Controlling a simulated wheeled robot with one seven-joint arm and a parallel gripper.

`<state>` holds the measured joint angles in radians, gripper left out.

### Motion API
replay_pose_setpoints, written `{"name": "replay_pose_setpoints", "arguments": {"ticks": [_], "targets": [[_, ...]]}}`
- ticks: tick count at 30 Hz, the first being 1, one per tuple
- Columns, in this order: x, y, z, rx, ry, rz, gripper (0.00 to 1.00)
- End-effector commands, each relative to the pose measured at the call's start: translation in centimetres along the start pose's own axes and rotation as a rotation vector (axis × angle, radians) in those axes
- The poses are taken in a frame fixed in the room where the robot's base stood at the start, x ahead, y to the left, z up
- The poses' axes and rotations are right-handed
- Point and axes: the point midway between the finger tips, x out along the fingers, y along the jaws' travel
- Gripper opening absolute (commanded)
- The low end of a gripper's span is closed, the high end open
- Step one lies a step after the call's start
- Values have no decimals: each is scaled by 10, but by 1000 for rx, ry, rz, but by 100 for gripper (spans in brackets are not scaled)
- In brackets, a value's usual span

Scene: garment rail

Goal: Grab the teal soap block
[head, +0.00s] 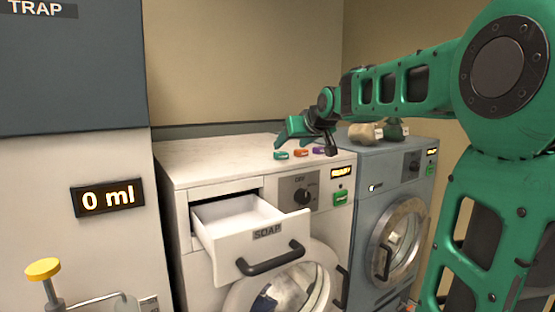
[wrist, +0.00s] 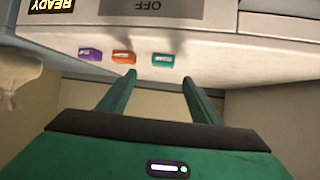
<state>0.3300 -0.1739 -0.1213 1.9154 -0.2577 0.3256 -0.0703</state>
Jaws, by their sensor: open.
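The teal soap block (head: 281,155) lies on top of the white washer, at the left end of a short row of blocks. In the wrist view the teal block (wrist: 163,60) is at the right end of the row, ahead of the gap between my fingers. My gripper (head: 308,140) is above the washer top near the blocks. In the wrist view my gripper (wrist: 160,82) has its two green fingers spread apart with nothing between them. The fingers look apart from the teal block. An orange block (head: 301,152) and a purple block (head: 319,150) are beside it.
The white washer (head: 220,160) has its soap drawer (head: 250,230) pulled open and empty-looking. A blue-grey machine (head: 375,180) on the right bears tied sacks (head: 365,132). A yellow-topped pump (head: 43,268) stands at lower left. The washer's top left is clear.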

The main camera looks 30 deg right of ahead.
Motion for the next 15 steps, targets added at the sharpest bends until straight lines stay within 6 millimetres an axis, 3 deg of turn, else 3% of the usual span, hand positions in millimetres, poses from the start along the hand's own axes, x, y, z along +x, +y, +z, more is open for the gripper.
{"name": "replay_pose_setpoints", "arguments": {"ticks": [15], "targets": [[54, -6, 4, 0, -3, -2, 59]]}}
